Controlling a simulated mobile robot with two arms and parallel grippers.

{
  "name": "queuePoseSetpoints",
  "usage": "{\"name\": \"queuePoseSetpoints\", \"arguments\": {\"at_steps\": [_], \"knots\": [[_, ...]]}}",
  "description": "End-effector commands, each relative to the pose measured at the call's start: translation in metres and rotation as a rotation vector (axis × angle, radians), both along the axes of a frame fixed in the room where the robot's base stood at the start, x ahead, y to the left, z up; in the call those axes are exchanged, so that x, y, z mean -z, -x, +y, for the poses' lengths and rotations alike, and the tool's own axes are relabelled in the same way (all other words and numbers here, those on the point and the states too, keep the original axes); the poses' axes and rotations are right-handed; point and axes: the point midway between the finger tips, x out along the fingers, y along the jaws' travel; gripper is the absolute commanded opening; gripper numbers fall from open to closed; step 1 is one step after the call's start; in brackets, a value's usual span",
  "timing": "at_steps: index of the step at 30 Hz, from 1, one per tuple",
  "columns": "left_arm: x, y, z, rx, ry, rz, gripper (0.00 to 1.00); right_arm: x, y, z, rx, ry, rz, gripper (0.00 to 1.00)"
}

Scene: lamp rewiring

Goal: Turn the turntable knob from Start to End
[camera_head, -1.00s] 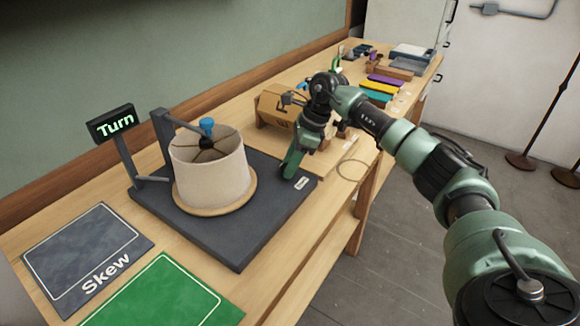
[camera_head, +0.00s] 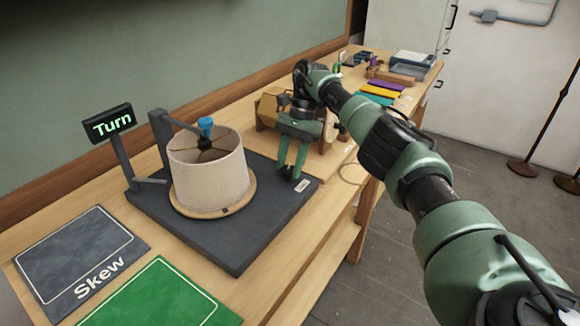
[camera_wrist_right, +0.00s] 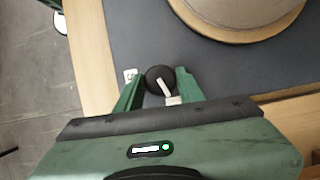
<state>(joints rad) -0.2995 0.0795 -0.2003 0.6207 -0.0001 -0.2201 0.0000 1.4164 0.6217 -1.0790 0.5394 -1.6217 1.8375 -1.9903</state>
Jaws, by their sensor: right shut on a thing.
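The turntable knob (camera_wrist_right: 160,78) is a round black knob with a white pointer, seen in the right wrist view. My right gripper (camera_wrist_right: 158,86) is shut on it, one green finger on each side. In the head view this gripper (camera_head: 291,175) points down at the right edge of the dark turntable base (camera_head: 240,245), and its fingers mostly hide the knob. A cream lampshade (camera_head: 208,180) stands upright on the round wooden turntable (camera_head: 222,211). My left gripper is not in view.
A lit "Turn" sign (camera_head: 112,123) stands behind the base. A dark "Skew" mat (camera_head: 80,262) and a green mat (camera_head: 160,295) lie at front left. A wooden box (camera_head: 268,108) stands behind my right gripper. Coloured trays (camera_head: 380,92) lie farther along the bench.

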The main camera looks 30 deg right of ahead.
Motion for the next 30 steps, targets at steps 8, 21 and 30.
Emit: {"name": "queuePoseSetpoints", "arguments": {"at_steps": [8,21,30], "knots": [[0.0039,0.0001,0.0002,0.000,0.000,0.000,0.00,-0.0021,-0.0023,0.0007,-0.132,0.001,-0.007,0.00],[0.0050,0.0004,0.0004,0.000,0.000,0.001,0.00,-0.0022,-0.0021,0.0003,-0.187,0.000,-0.007,0.00],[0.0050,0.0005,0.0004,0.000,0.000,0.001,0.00,-0.0020,-0.0020,0.0004,-0.187,0.000,-0.007,0.52]]}}
